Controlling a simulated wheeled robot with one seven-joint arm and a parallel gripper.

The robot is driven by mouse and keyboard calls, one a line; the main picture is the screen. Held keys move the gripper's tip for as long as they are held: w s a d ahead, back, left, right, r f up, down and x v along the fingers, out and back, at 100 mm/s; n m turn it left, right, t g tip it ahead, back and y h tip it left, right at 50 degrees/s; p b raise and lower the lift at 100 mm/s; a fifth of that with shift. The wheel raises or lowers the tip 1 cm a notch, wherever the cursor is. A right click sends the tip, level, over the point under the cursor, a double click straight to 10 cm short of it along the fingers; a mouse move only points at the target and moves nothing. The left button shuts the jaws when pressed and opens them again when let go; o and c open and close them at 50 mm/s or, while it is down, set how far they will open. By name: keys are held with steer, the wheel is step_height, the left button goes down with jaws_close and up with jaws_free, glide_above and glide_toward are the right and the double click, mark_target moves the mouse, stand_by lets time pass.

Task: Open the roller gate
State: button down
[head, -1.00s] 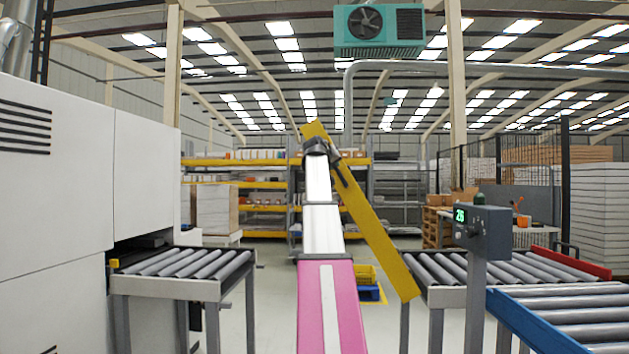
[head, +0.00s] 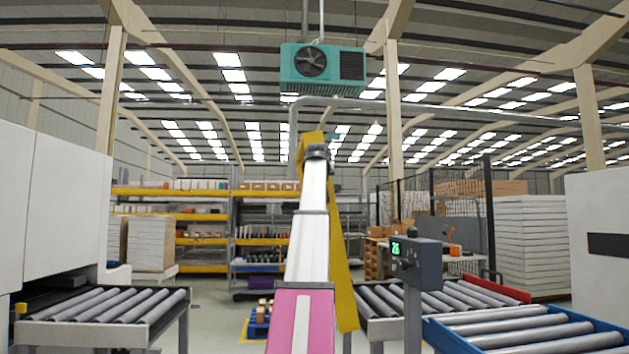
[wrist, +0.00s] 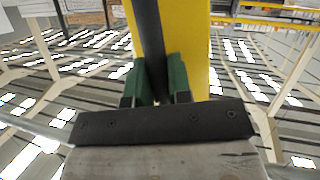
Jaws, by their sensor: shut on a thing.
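The roller gate shows as a long yellow panel (head: 343,290). It stands steeply raised, partly behind my arm, with its lower end beside the right roller conveyor. In the wrist view its yellow face (wrist: 195,45) rises beyond the fingers, with a black bar (wrist: 147,35) along it. My gripper (wrist: 161,78) has green finger pads closed on this black bar, one pad on each side. In the head view my gripper is largely hidden behind the dark wrist at the top of my arm, against the panel's upper part.
A roller conveyor (head: 100,305) stands at the left beside a white machine (head: 55,200). At the right are another roller conveyor (head: 440,300), a blue-sided roller table (head: 545,330) and a control box (head: 416,262) on a post. Shelving (head: 200,215) stands behind.

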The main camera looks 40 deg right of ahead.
steer(key=shift+s+d, duration=0.15)
steer(key=shift+d, duration=0.05)
steer(key=c, duration=1.1)
jaws_free()
steer(key=shift+f, duration=0.1)
steer(key=v, duration=1)
steer(key=shift+s+a+r, duration=0.2)
steer(key=shift+s+a, duration=0.05)
